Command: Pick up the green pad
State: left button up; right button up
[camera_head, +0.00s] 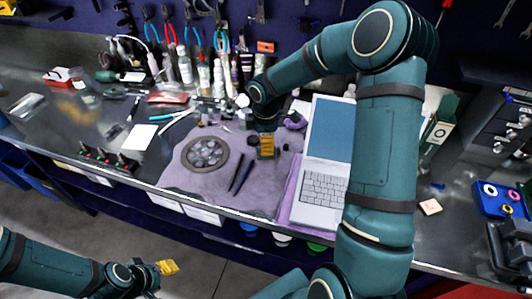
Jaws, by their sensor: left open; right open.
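I cannot clearly make out a green pad; a small one could be hidden beneath my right gripper. My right gripper (267,146) is open with yellow fingertips, pointing down over the lavender mat (200,187), left of the laptop. I cannot tell what, if anything, lies between its fingers. My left gripper (168,267) is open and empty, low at the left, in front of the bench and away from the mat.
A round dish of grey parts (205,153) and dark tools (240,173) lie on the mat. The open laptop (324,187) stands right of it. Bottles (185,67) line the back. A green-white box (440,125) and blue tray (500,200) are at right.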

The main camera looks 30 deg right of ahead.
notch_tip(320, 180, down, 5)
jog(key=shift+w+d+f, duration=0.1)
jog(key=c, duration=0.6)
notch_tip(320, 180, up, 10)
jog(key=shift+r+p, duration=0.15)
jog(key=shift+p, duration=0.2)
jog(key=shift+c, duration=0.3)
jog(key=c, duration=0.3)
